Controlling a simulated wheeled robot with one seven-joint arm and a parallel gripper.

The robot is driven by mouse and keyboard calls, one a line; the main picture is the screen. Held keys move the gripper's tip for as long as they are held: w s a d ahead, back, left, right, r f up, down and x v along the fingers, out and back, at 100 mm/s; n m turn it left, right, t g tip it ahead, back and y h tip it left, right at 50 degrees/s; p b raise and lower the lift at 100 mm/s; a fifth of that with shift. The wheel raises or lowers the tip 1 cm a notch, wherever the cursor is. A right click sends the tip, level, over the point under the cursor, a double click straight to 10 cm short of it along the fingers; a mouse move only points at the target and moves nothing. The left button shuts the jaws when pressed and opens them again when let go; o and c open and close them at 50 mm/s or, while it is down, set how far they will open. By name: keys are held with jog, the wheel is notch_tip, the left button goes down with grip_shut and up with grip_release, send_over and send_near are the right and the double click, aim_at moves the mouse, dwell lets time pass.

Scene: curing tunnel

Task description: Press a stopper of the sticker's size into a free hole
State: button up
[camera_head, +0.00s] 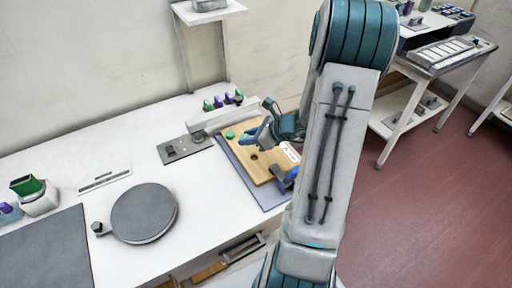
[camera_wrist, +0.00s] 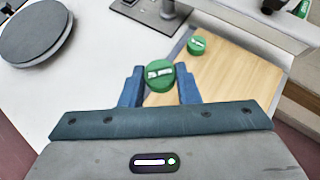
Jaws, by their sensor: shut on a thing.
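My gripper (camera_wrist: 160,84) is shut on a green stopper (camera_wrist: 160,75) with a white label on its top, held between the blue fingers. In the head view my gripper (camera_head: 262,133) is over the back part of a wooden board (camera_head: 262,170); the board also shows in the wrist view (camera_wrist: 235,75). A second green stopper (camera_wrist: 196,45) sits on the board near its corner and shows in the head view (camera_head: 230,135). A dark round hole (camera_head: 253,157) shows in the board. A white sticker (camera_head: 290,152) lies at its right side, partly behind my arm.
A row of green and purple stoppers (camera_head: 222,101) stands behind the board. A grey bar (camera_head: 225,115) runs beside it. A round grey plate (camera_head: 144,213) and a green-topped container (camera_head: 36,194) are on the left.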

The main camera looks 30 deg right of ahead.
jog(key=s+d, duration=0.2)
jog(key=b, duration=0.4)
send_over(257, 161)
jog(key=shift+m, duration=0.3)
jog(key=f, duration=0.5)
jog(key=shift+w+d, duration=0.25)
jog(key=shift+w, duration=0.1)
jog(key=shift+f+b, duration=0.75)
jog(key=shift+b, duration=0.2)
jog(key=shift+f+b, duration=0.45)
jog(key=shift+b, duration=0.35)
dwell(0.4)
jog(key=o, duration=1.5)
jog(key=shift+r, duration=0.1)
jog(key=shift+r+p, duration=2.75)
jog(key=shift+r, duration=0.7)
